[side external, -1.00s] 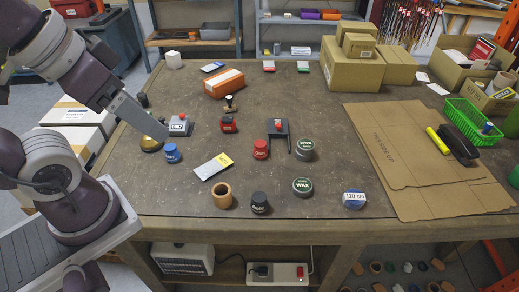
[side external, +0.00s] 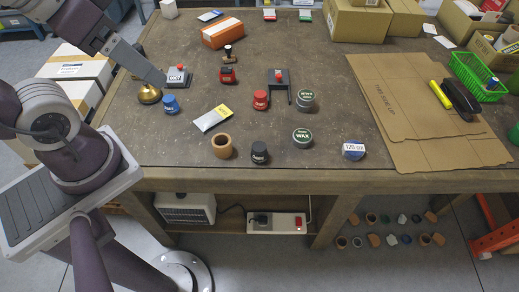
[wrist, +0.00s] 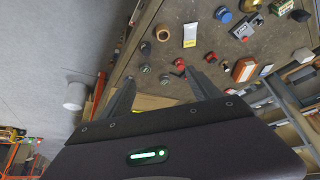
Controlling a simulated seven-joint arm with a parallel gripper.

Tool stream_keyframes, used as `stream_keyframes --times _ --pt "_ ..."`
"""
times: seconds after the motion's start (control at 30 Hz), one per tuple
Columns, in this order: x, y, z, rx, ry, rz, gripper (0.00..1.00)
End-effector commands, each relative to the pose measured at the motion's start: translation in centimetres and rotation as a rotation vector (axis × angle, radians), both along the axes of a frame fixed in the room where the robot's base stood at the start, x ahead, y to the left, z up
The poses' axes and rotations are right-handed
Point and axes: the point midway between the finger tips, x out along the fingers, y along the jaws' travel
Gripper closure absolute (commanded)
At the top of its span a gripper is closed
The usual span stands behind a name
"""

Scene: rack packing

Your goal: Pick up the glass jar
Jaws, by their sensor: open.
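I cannot make out a plainly glass jar. Two round, dark-lidded tins or jars stand on the bench right of centre in the side view: one marked WAX (side external: 303,138) and another behind it (side external: 305,101). A round blue item with a white "120 cm" label (side external: 353,150) sits near the front edge; its material is unclear. My gripper (wrist: 160,76) is open and empty, its two dark fingers spread apart in the wrist view. In the side view my arm's grey end is at the left, above the bench near the brass bell (side external: 149,94).
Flat cardboard (side external: 400,110) and a green basket (side external: 476,76) occupy the right.

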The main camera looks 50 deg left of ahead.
Motion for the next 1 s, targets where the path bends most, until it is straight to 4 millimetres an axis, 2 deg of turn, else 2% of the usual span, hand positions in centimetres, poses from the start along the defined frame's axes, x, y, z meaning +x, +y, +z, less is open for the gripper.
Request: stream_keyframes --times 0.27,0.33,0.57,0.67,0.77,0.8,0.87,0.9,0.97,1.0 --pt "0.0 0.0 0.0 0.0 0.0 0.0 0.29" --pt "0.0 0.0 0.0 0.0 0.0 0.0 0.33" --pt "0.1 0.0 0.0 -0.001 0.001 0.003 0.33" --pt "1.9 1.1 -0.3 -0.009 0.035 0.091 0.33" --pt "6.2 4.3 -1.8 -0.038 0.113 0.31 0.33" --pt "8.1 6.2 -2.9 -0.054 0.146 0.419 0.33" --pt "10.5 9.4 -5.1 -0.086 0.192 0.58 0.33" --pt "11.8 11.8 -7.0 -0.109 0.222 0.685 0.33" --pt "13.1 15.3 -10.2 -0.15 0.265 0.841 0.33" --pt "13.6 17.5 -12.6 -0.177 0.291 0.939 0.33"
